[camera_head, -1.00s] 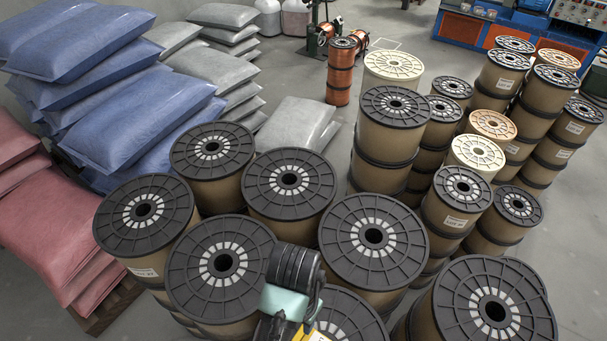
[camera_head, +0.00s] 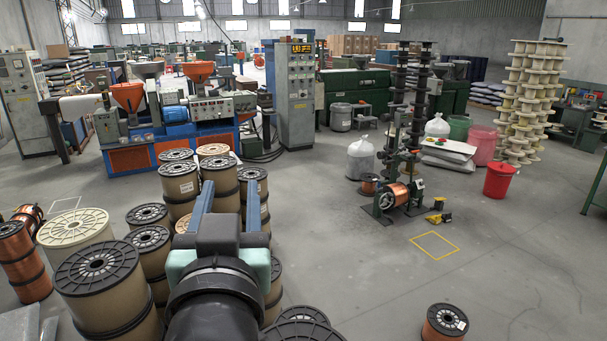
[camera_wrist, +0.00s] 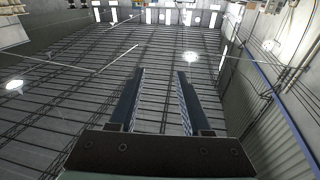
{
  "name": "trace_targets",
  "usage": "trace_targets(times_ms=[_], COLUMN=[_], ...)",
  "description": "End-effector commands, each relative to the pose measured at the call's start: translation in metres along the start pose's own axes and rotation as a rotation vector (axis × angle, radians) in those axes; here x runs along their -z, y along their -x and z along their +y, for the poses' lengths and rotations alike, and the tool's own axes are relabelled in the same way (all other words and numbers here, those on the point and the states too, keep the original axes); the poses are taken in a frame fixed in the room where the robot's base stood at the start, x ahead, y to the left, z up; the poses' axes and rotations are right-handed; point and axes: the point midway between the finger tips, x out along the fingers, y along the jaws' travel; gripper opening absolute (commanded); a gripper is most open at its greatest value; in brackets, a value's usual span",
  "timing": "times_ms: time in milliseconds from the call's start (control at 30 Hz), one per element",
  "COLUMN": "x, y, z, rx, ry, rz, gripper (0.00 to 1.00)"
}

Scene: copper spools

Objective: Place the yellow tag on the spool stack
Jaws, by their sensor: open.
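My gripper (camera_head: 228,184) points away from the camera in the head view, in front of stacked spools. Its two blue-grey fingers are apart. The wrist view also shows the open gripper (camera_wrist: 160,72), with nothing between the fingers and only ceiling and wall beyond. Stacked spools with black flanges and brown wrapping (camera_head: 180,187) stand behind and around the gripper; my arm hides some of them. A larger spool stack (camera_head: 108,300) with a dark top is at the lower left.
A copper spool with a white label (camera_head: 445,322) is at the bottom right. A winding machine (camera_head: 398,195), a red bucket (camera_head: 499,180) and a pale spool tower (camera_head: 530,100) stand further back. An orange-and-blue machine (camera_head: 170,135) is behind the spools. The right floor is mostly clear.

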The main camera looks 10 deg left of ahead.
Motion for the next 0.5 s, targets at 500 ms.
trace_targets(times_ms=[500], x=[0.220], y=[0.114], z=[0.083], rx=[-0.218], ry=[0.185], rz=[0.729], gripper=[0.49])
